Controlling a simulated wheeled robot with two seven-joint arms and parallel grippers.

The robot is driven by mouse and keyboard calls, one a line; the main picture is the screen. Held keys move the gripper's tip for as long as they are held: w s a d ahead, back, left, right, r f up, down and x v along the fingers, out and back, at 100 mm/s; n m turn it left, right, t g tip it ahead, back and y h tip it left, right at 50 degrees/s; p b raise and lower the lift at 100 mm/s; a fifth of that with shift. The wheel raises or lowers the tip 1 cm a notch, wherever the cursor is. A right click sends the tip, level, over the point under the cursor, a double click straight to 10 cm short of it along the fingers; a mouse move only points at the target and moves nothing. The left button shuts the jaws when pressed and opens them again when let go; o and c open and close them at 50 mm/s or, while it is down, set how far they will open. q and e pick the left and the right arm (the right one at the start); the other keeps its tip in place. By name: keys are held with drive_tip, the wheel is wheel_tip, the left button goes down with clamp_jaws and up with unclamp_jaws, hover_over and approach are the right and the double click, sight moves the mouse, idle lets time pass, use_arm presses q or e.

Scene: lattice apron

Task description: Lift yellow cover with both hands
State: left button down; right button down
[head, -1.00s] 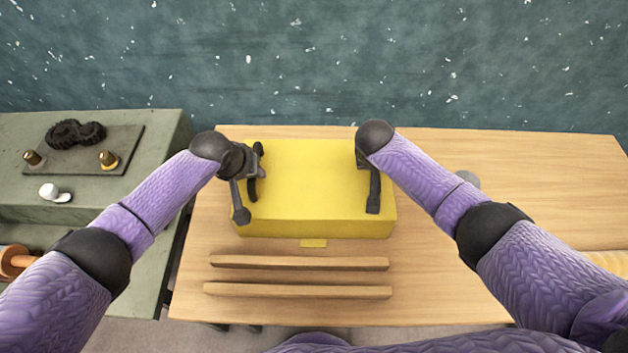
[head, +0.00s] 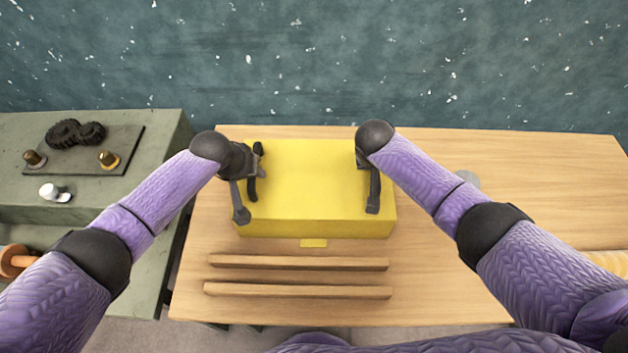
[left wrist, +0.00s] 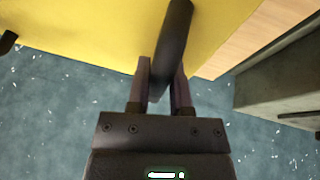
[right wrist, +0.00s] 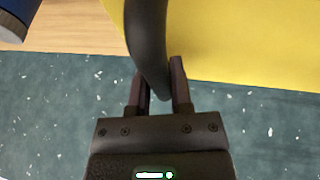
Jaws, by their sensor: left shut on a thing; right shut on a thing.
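The yellow cover (head: 310,185) is a box with a flat top, sitting on the wooden table with a small yellow tab at its front. It has a dark handle at each side of its top. My left gripper (left wrist: 160,85) is shut on the left handle (left wrist: 172,45); in the head view my wrist partly hides that handle. My right gripper (right wrist: 160,80) is shut on the right handle (right wrist: 147,35), which also shows in the head view (head: 374,192). The cover looks level, and I see no gap under it.
Two wooden strips (head: 298,262) lie on the table (head: 540,180) in front of the cover. A green bench (head: 100,205) at the left bears a plate with dark gears (head: 75,133) and brass pegs. A round grey thing (head: 468,178) stands right of the cover, partly behind my right arm.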

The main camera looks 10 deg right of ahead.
use_arm(q)
drive_tip(key=shift+w+r, duration=0.1)
use_arm(e)
drive_tip(key=shift+w+r, duration=0.1)
drive_tip(key=shift+r, duration=0.05)
